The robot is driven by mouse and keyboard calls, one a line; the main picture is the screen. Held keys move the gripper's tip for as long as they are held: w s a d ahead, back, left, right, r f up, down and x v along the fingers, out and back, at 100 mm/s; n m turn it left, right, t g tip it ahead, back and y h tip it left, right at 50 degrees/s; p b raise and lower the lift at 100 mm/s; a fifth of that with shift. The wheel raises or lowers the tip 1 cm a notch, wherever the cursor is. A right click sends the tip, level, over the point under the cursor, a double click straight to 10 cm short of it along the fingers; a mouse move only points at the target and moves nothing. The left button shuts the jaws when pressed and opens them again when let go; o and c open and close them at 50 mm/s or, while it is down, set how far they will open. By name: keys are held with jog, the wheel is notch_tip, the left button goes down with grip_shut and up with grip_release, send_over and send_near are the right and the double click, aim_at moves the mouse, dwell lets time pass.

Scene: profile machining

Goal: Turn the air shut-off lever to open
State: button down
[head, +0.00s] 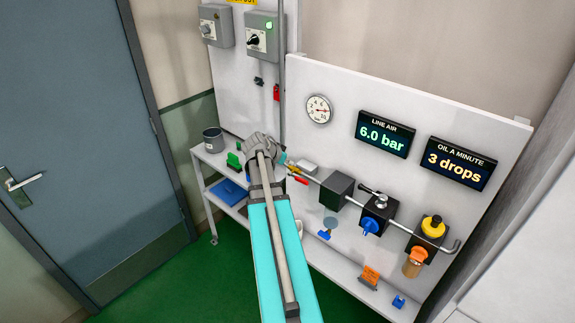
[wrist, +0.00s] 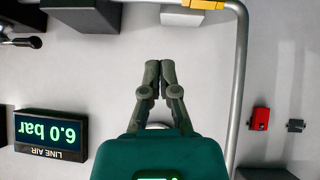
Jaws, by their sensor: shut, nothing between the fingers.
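In the head view a small red lever (head: 301,180) with a yellow part beside it sits on the pipe left of the dark filter block. I cannot tell its exact setting. In the wrist view, which shows the wall upside down, a yellow part (wrist: 203,4) on the pipe is cut by the top edge. My gripper (wrist: 160,72) is shut and empty, its fingertips pointing towards the small grey box (wrist: 183,16), beside the pipe. In the head view my arm hides most of the gripper. The line air display (head: 384,134) reads 6.0 bar.
A grey pipe (wrist: 238,90) runs close beside my gripper. A red padlock-like part (wrist: 261,118) hangs beyond it. A regulator with a blue knob (head: 372,225) and an oiler with a yellow knob (head: 433,227) stand out from the panel. A round gauge (head: 319,109) is above.

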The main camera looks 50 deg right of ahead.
jog(key=b, duration=0.6)
send_over(303, 181)
jog(key=w, duration=0.2)
notch_tip(303, 181, down, 6)
jog(key=shift+s+a+f+b, duration=0.1)
jog(key=shift+s+f+b, duration=0.1)
jog(key=shift+f+b, duration=0.7)
jog(key=shift+s+a+f+b, duration=0.1)
jog(key=shift+s+f+b, duration=0.1)
jog(key=shift+f+b, duration=0.65)
jog(key=shift+f, duration=0.2)
jog(key=shift+s+a+f+b, duration=0.1)
jog(key=shift+s+f+b, duration=0.2)
jog(key=shift+f+b, duration=0.5)
jog(key=shift+s+a, duration=0.1)
jog(key=shift+r, duration=0.25)
jog(key=shift+r+p, duration=0.5)
jog(key=shift+p, duration=0.35)
